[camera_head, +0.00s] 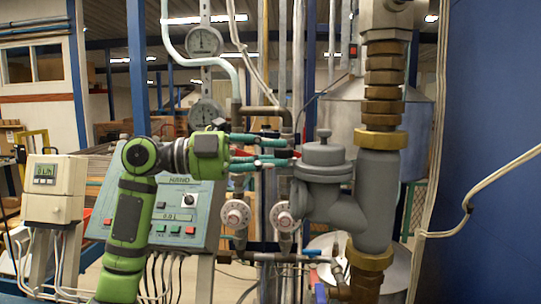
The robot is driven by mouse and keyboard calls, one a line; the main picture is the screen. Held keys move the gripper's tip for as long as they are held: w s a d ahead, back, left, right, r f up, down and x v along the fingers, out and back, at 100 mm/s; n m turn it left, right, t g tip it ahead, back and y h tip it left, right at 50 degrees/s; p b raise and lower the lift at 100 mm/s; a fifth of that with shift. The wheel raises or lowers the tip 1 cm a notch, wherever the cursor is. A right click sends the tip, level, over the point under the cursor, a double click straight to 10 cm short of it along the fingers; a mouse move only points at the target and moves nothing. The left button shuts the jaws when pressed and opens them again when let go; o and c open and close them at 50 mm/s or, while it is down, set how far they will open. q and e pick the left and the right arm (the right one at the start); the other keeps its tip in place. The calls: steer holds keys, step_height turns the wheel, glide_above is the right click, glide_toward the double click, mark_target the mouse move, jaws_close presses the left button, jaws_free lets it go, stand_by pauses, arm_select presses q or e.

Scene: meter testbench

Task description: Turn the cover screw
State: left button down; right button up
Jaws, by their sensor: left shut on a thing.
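A grey cast housing (323,190) stands right of centre, with a round flanged cover (323,157) and a short knob (323,134) on top. My left gripper (297,152) comes in level from the left. Its teal fingers reach the left edge of the cover and close in at the tips. They are shut on a small part there, which the fingertips mostly hide. I cannot tell for sure whether that part is the cover screw. The top knob is clear of the fingers. My right gripper is not in view.
Thick brass and grey pipework (378,170) rises right of the housing. Two round pink-and-white dials (236,214) sit below my gripper. A control panel (200,220) stands behind my left arm, and a meter box (55,188) at the far left. Hanging gauges (204,42) and thin pipes surround the gripper.

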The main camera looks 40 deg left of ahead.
arm_select(q)
steer(key=shift+w+a+m+g+h, duration=0.1)
steer(key=shift+w+m+g+h, duration=0.05)
steer(key=shift+m+g+h, duration=0.55)
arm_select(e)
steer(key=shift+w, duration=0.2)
arm_select(q)
steer(key=c, duration=1)
jaws_free()
steer(key=shift+c, duration=0.2)
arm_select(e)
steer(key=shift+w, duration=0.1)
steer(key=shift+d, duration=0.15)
arm_select(q)
steer(key=v, duration=1.2)
steer(key=shift+r, duration=0.15)
